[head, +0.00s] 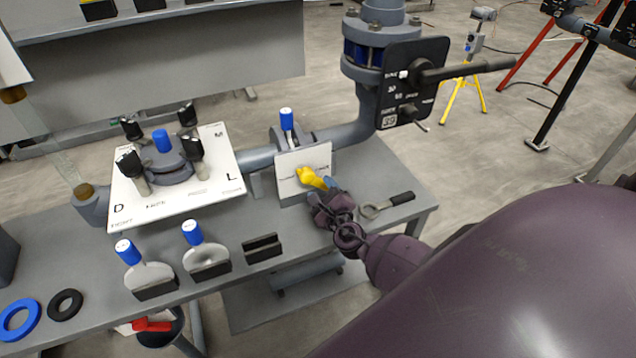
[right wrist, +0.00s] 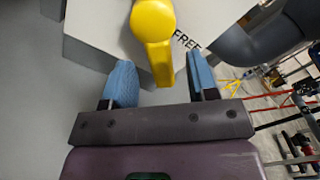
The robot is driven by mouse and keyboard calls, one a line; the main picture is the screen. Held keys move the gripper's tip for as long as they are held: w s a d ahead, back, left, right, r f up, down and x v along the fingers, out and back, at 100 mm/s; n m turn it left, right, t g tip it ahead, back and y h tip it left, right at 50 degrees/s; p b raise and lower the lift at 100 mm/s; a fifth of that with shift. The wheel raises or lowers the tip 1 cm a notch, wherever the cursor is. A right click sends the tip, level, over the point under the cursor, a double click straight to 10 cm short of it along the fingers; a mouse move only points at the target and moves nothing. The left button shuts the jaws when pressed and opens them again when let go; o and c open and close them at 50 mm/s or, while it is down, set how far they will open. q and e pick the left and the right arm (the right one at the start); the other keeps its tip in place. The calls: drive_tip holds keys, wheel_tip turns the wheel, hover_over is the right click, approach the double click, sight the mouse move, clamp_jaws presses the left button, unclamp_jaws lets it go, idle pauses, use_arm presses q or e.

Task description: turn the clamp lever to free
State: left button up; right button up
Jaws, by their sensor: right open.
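The clamp lever is the yellow handle (head: 312,178) on the front of a white plate (head: 288,188) at the middle of the bench. In the right wrist view the yellow lever (right wrist: 153,35) comes down from the top, its narrow end between the two blue fingers. The word FREE shows on the white plate (right wrist: 95,30) right of the lever. My right gripper (head: 328,186) is at the lever; in the wrist view the gripper (right wrist: 160,85) is open, with a gap on each side of the lever. My left gripper is not in view.
A wrench (head: 387,205) lies on the bench right of my right gripper. A white board (head: 215,155) with black knobs stands left of the lever. Two blue-capped pieces (head: 207,258) stand in front. A pipe and black gauge plate (head: 412,82) rise behind right.

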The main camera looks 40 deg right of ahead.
drive_tip(key=v, duration=0.7)
drive_tip(key=shift+s, duration=0.15)
idle(0.3)
